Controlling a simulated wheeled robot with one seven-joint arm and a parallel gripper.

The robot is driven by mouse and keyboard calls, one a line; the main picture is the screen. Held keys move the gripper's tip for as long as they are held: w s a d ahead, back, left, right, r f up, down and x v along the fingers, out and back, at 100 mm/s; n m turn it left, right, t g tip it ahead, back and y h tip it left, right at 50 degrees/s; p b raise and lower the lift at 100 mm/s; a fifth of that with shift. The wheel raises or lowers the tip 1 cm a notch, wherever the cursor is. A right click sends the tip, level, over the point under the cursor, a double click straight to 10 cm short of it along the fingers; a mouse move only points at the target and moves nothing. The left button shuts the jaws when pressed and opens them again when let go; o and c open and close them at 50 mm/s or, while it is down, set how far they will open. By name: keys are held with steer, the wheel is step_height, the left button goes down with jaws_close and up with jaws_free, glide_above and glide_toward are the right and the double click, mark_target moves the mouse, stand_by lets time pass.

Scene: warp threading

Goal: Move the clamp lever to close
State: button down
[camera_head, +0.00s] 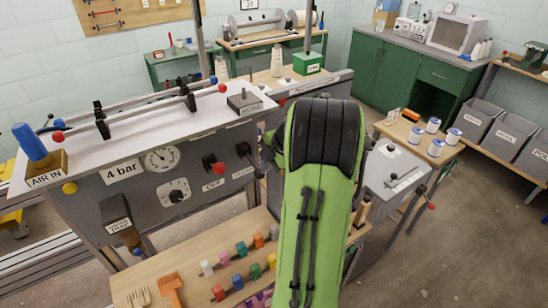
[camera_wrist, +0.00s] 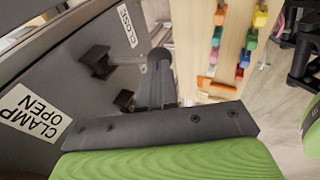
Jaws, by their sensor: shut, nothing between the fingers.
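In the wrist view, a dark panel carries a "CLAMP OPEN" label (camera_wrist: 33,115) at the left and a "CLOSE" label (camera_wrist: 127,25) at the top. Two black block-like parts stick out of the panel between the labels, an upper one (camera_wrist: 97,61) and a lower one (camera_wrist: 124,98). I cannot tell which of them belongs to the clamp lever. My gripper (camera_wrist: 160,57) is shut and empty, its fingers just right of these parts, with no clear contact seen. In the head view my green arm hides the gripper and most of the clamp area.
The grey machine (camera_head: 95,200) fills the left, with a gauge (camera_head: 162,160) and a red-knobbed lever (camera_head: 214,165) marked "OFF". A wooden shelf (camera_head: 190,285) below holds several coloured pieces. A side table (camera_head: 412,130) with spools stands right. The floor at the lower right is clear.

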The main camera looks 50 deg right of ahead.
steer(key=shift+w+f, duration=0.15)
steer(key=shift+f, duration=0.15)
step_height(320, 180, down, 3)
steer(key=t+b, duration=0.1)
steer(key=b, duration=0.7)
steer(key=shift+a+f, duration=0.1)
steer(key=shift+f, duration=0.05)
